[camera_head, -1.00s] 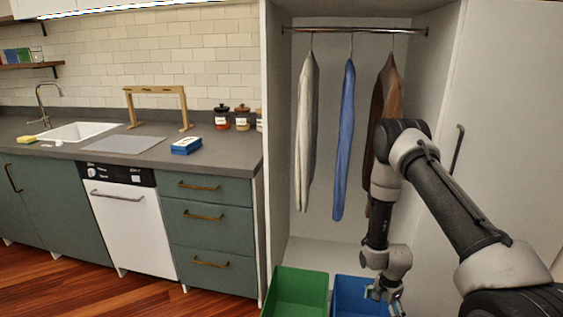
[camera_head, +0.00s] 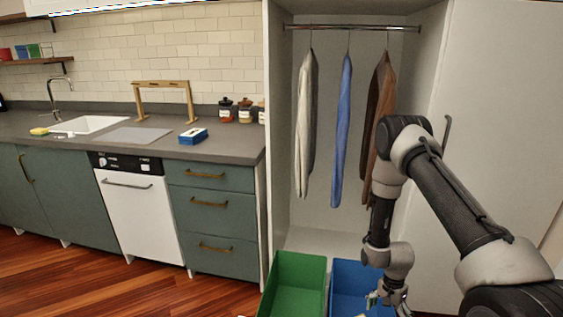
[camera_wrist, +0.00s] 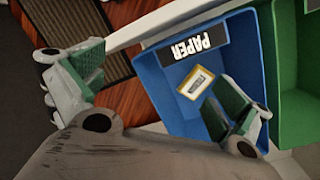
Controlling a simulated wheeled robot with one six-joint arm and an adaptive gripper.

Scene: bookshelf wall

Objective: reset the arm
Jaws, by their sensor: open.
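My arm reaches in from the right in the head view, bent downward. My gripper (camera_head: 388,298) hangs over the blue bin (camera_head: 345,272) at the bottom of that view. In the wrist view my gripper (camera_wrist: 155,84) has its two green-padded fingers wide apart, with nothing between them. The blue bin (camera_wrist: 160,88) carries a PAPER label (camera_wrist: 195,45). A small yellow-edged item (camera_wrist: 195,82) lies inside it, beside the right finger in the picture.
A green bin (camera_head: 300,262) stands left of the blue one. Behind them is an open wardrobe with a white, a blue (camera_head: 342,130) and a brown garment on a rail. A kitchen counter (camera_head: 215,147) runs along the left, with bare wooden floor (camera_head: 120,288) before it.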

